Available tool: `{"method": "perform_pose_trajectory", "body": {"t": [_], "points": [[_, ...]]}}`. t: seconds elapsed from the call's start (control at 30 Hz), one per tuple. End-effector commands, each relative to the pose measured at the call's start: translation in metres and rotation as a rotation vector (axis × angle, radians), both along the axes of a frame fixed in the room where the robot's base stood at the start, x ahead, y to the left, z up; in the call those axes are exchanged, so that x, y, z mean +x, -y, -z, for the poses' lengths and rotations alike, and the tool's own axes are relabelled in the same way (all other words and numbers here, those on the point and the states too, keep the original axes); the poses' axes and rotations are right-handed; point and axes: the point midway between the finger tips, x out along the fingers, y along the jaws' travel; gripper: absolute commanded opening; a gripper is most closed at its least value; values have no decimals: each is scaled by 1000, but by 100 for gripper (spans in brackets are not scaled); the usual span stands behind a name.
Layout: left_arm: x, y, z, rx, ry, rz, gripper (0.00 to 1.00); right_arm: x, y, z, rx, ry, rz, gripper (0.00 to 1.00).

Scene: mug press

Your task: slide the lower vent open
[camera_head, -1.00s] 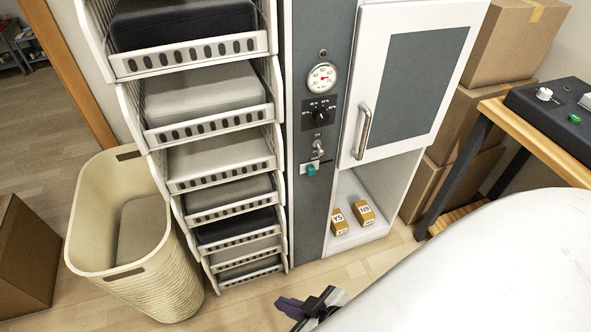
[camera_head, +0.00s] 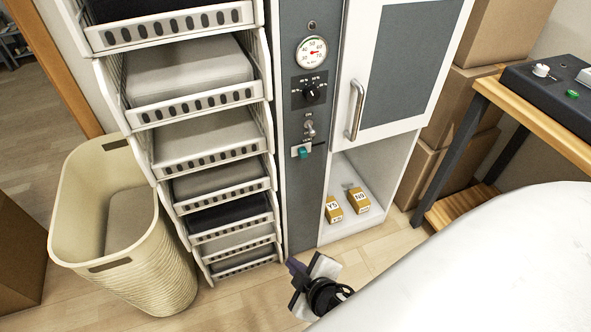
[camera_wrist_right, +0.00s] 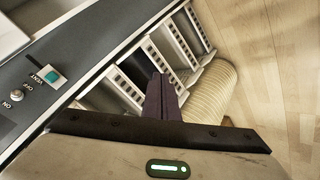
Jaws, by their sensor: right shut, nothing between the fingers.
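The vent slider is a small teal knob (camera_head: 303,153) on a white plate, low on the grey panel of the cabinet. In the right wrist view the teal knob (camera_wrist_right: 52,77) sits at the left beside the label VENT. My right gripper (camera_head: 294,268) is below the knob, near the foot of the panel and apart from it. Its dark purple fingers (camera_wrist_right: 160,98) are shut and empty. My left gripper is out of view.
A toggle switch (camera_head: 309,128), a black dial (camera_head: 311,92) and a round gauge (camera_head: 312,51) are above the knob. A door handle (camera_head: 356,110) sticks out at right. A drawer stack and a cream basket (camera_head: 160,245) stand left. Two labelled boxes (camera_head: 334,209) lie in the open bay.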

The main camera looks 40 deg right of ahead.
Motion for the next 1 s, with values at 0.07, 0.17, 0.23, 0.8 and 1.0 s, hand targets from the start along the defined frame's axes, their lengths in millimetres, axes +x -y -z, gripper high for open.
{"method": "perform_pose_trajectory", "body": {"t": [0.07,0.17,0.23,0.8,1.0], "points": [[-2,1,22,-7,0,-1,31,35,20,5,-214,72,-24,0],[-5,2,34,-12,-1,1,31,69,41,-15,-465,162,-29,0],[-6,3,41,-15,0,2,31,88,51,-34,-617,225,-23,0],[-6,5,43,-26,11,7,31,123,59,-99,-967,398,17,0],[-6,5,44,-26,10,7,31,129,62,-99,-966,399,17,0]]}}
